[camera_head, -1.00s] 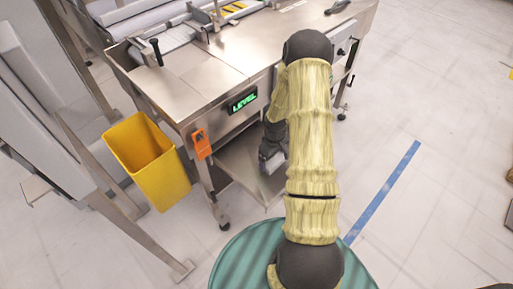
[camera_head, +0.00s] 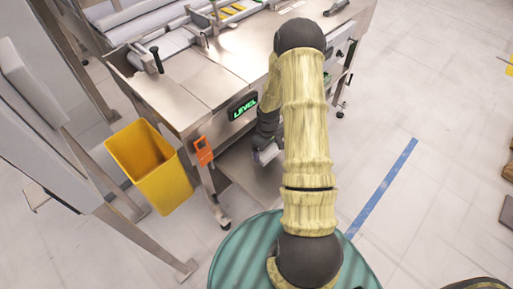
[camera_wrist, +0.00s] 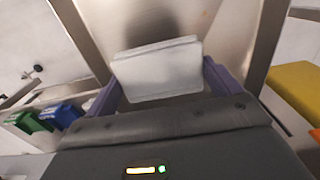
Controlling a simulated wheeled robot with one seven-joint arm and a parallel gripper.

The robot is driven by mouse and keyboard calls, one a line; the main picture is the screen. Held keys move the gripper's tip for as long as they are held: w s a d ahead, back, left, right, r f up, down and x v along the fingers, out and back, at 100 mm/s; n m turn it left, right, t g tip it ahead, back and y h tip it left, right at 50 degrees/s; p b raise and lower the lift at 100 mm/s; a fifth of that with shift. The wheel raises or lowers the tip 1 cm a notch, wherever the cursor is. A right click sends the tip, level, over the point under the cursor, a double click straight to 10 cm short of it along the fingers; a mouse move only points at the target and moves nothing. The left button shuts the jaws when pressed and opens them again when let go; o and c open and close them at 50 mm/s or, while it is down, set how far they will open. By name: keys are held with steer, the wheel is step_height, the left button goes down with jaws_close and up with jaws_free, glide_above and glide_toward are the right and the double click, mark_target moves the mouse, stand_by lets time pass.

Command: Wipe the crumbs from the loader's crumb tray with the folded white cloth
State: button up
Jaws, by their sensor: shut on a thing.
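The folded white cloth (camera_wrist: 157,72) is held between the two purple fingers of my gripper (camera_wrist: 160,85) in the wrist view. A small pale part of the cloth (camera_head: 266,154) shows below my dark gripper in the head view. The bare metal crumb tray (camera_head: 247,172) appears to be the low shelf under the loader (camera_head: 190,85); my gripper is over its far side. A metal surface (camera_wrist: 190,20) lies beyond the cloth in the wrist view, with a dark shadow on it. I cannot tell whether the cloth touches it. No crumbs can be made out.
A yellow bin (camera_head: 152,165) stands left of the loader. An orange switch box (camera_head: 203,151) hangs at its front corner, beside a green-lit "LEVEL" display (camera_head: 243,108). Blue tape (camera_head: 382,188) marks the open floor at right. Green and blue bins (camera_wrist: 60,115) show in the wrist view.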

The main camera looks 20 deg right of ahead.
steer(key=shift+r+p, duration=1.2)
steer(key=shift+r, duration=0.6)
